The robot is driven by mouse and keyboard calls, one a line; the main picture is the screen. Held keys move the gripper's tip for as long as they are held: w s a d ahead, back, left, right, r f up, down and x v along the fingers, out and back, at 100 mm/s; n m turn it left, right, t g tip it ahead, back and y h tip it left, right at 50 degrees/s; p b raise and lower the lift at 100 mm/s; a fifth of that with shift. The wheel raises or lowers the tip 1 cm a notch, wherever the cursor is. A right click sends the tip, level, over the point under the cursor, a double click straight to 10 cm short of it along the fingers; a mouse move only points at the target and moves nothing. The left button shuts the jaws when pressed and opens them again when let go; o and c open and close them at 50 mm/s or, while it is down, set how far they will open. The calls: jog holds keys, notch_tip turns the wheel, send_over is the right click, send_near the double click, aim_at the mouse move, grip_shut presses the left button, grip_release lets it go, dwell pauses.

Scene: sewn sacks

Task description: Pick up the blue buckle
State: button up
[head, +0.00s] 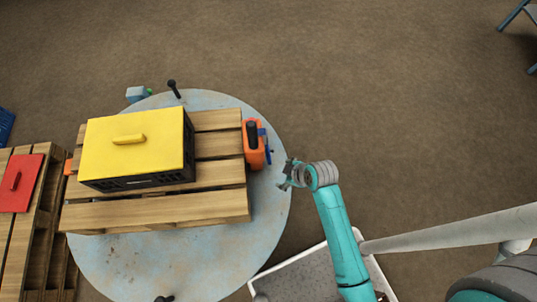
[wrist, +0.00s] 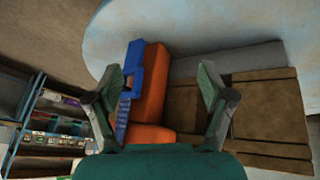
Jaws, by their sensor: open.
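The blue buckle (head: 264,142) is a small, narrow blue piece at the right side of the pallet, against an orange object. In the wrist view the buckle (wrist: 134,68) is long, with a frame-like upper end and a ridged strip running down. The left finger covers part of it there. My gripper (head: 284,174) is open and empty, just right of and below the buckle in the head view. In the wrist view my gripper's fingers (wrist: 161,82) are spread, with the orange object between them in the picture. I cannot tell whether a finger touches the buckle.
The orange object (head: 252,157) with a black top part stands beside the wooden pallet (head: 160,212) on a round table (head: 130,265). A black crate (head: 150,181) with a yellow lid (head: 110,155) sits on the pallet. A red lid (head: 20,190) lies left.

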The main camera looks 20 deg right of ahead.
aim_at(268, 153)
jog(key=w+d+r+n+g+y, duration=0.1)
jog(key=w+r+n+g, duration=0.15)
jog(key=w, duration=0.25)
jog(key=w+d+r+n+g+y, duration=0.1)
jog(key=w+d+r+n, duration=0.15)
jog(key=w+r, duration=0.2)
jog(key=shift+n, duration=0.3)
jog(key=shift+a+x, duration=0.15)
jog(key=shift+x, duration=2.75)
jog(key=shift+a+x, duration=0.2)
jog(key=shift+x, duration=2.7)
jog(key=shift+s+r, duration=0.1)
jog(key=shift+s, duration=0.05)
jog(key=c, duration=1.3)
